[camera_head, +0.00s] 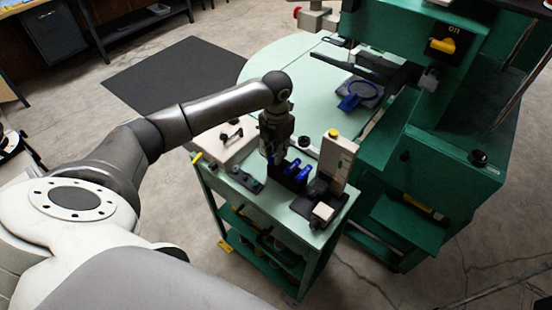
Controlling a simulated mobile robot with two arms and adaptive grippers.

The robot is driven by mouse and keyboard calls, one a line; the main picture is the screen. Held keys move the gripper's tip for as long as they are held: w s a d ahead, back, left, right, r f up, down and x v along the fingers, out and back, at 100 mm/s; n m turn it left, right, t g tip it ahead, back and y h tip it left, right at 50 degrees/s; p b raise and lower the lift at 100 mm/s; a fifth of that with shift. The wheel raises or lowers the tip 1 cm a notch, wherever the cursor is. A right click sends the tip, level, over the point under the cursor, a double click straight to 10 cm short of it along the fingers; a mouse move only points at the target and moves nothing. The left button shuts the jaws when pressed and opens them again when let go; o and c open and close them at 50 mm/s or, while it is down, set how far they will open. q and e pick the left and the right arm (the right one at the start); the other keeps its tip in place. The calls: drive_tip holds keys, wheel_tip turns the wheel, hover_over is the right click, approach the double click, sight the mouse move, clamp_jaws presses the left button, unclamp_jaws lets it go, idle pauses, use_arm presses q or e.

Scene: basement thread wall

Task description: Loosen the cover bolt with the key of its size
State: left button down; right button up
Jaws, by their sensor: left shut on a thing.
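My left gripper (272,150) points down over the green-topped cart, at the left end of a dark rack (287,181) with blue-handled keys. It is shut on what looks like a blue-handled key, mostly hidden by the fingers. Other blue keys (303,172) stand upright in the rack just right of the gripper. Whether the held key is clear of the rack cannot be told. On the green machine's round table lies a blue ring-shaped part with a handle (356,95), on a dark plate. I cannot make out the cover bolt. My right gripper is not in view.
The cart top (329,235) also holds a pale case (222,146) at left, a small dark tool (246,181), and a tall beige unit (336,158) close right of the rack. The green machine (425,190) stands behind at right. A dark mat (180,75) lies on open floor.

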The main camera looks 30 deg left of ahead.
use_arm(q)
drive_tip(key=shift+r+p, duration=1.9)
drive_tip(key=shift+r, duration=1.2)
